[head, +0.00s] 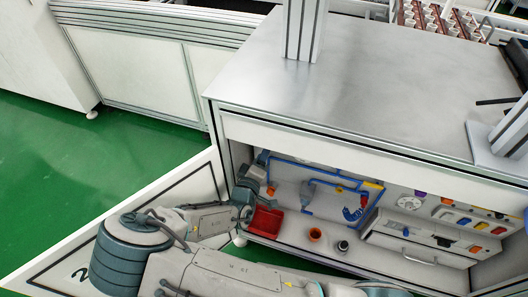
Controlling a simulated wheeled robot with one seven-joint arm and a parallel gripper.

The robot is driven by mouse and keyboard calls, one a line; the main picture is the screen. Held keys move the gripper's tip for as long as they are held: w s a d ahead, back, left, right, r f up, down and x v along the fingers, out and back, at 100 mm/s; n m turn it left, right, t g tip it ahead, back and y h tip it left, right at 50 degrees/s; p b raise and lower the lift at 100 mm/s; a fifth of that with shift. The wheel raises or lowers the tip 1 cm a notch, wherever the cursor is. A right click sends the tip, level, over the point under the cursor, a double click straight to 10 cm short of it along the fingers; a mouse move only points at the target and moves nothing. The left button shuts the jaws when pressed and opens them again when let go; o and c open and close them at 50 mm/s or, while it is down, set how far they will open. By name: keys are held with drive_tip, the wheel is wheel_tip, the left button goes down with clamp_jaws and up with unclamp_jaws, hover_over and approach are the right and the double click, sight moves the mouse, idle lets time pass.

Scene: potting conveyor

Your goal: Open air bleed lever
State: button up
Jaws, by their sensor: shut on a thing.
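The lower cabinet of the machine stands open, with blue air piping (300,166) along its back wall. My gripper (264,172) is inside the cabinet at its left end, by the start of the piping. It is shut on a small part there, which looks like the orange air bleed lever (271,189). My wrist and the small scale hide the fingertips and most of the lever, so its exact angle cannot be told.
A red bin (265,221) sits just below my gripper. The open door (195,187) is on the left, close to my forearm.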

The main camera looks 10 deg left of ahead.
drive_tip(key=shift+w+a+n+p, duration=0.15)
drive_tip(key=shift+n+p, duration=0.15)
drive_tip(key=shift+n, duration=0.45)
drive_tip(key=shift+s+a+n+p, duration=0.15)
drive_tip(key=shift+n+p, duration=0.1)
drive_tip(key=shift+n, duration=0.45)
drive_tip(key=shift+w+a+n+p, duration=0.15)
drive_tip(key=shift+n+p, duration=0.15)
drive_tip(key=shift+n, duration=0.45)
drive_tip(key=o, duration=1)
drive_tip(key=s, duration=0.4)
drive_tip(key=s+a+p, duration=0.1)
drive_tip(key=s, duration=0.4)
drive_tip(key=s+a, duration=0.1)
drive_tip(key=s, duration=0.3)
drive_tip(key=shift+s, duration=0.4)
drive_tip(key=shift+f, duration=0.1)
